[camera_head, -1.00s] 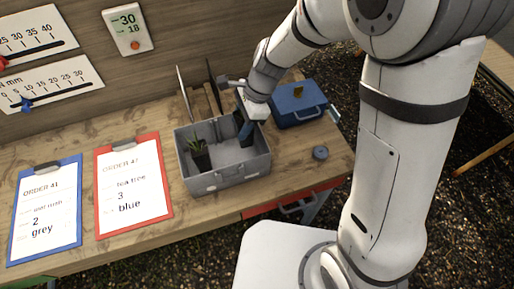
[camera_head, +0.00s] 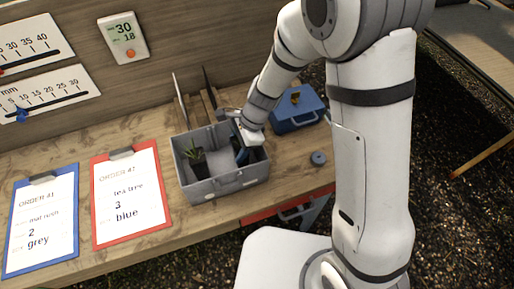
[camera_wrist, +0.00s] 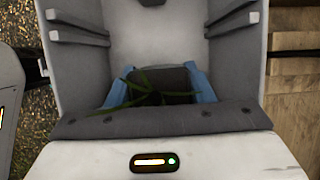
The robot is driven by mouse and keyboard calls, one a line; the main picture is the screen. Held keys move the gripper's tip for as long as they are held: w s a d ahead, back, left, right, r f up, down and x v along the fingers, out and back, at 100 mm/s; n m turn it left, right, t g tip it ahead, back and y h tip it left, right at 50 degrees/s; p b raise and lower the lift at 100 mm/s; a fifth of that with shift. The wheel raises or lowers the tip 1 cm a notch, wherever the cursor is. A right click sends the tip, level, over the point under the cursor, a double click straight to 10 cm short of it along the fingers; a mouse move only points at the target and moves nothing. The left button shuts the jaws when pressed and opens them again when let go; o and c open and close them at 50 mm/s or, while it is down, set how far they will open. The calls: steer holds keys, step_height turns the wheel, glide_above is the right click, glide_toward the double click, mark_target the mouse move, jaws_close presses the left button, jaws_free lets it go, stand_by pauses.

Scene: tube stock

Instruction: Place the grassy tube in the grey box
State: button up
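The grey box (camera_head: 229,184) stands open on the wooden bench. One dark tube with green grassy leaves (camera_head: 196,160) stands upright in its left part. My gripper (camera_head: 242,155) reaches down into the right part of the box. In the wrist view, its blue fingertips (camera_wrist: 160,88) sit on either side of a second dark tube (camera_wrist: 172,80) with thin green leaves, and appear shut on it. My gripper hides most of this tube in the head view. I cannot tell whether its base touches the box floor.
A closed blue box (camera_head: 298,110) stands behind and right of the grey box. A small round grey-blue object (camera_head: 318,158) lies on the bench (camera_head: 290,165). Blue (camera_head: 42,222) and red (camera_head: 130,195) clipboards lie to the left. Dark upright panels stand behind the grey box.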

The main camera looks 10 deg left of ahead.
steer(key=o, duration=0.4)
steer(key=shift+w+d+r, duration=0.1)
steer(key=shift+r, duration=0.35)
steer(key=v, duration=1.1)
steer(key=s+d+r+n+t+h, duration=0.1)
steer(key=s+d+r+n+t, duration=0.1)
steer(key=d, duration=0.6)
steer(key=s+d+r+n+t+h, duration=0.1)
steer(key=s+d+r+n, duration=0.3)
steer(key=d, duration=0.4)
steer(key=s+d+r+n+t+h, duration=0.2)
steer(key=s+d+r+n, duration=0.2)
steer(key=d, duration=0.5)
steer(key=shift+d+r+n+t, duration=0.1)
steer(key=shift+r+n+t, duration=0.3)
steer(key=shift+r+n, duration=0.45)
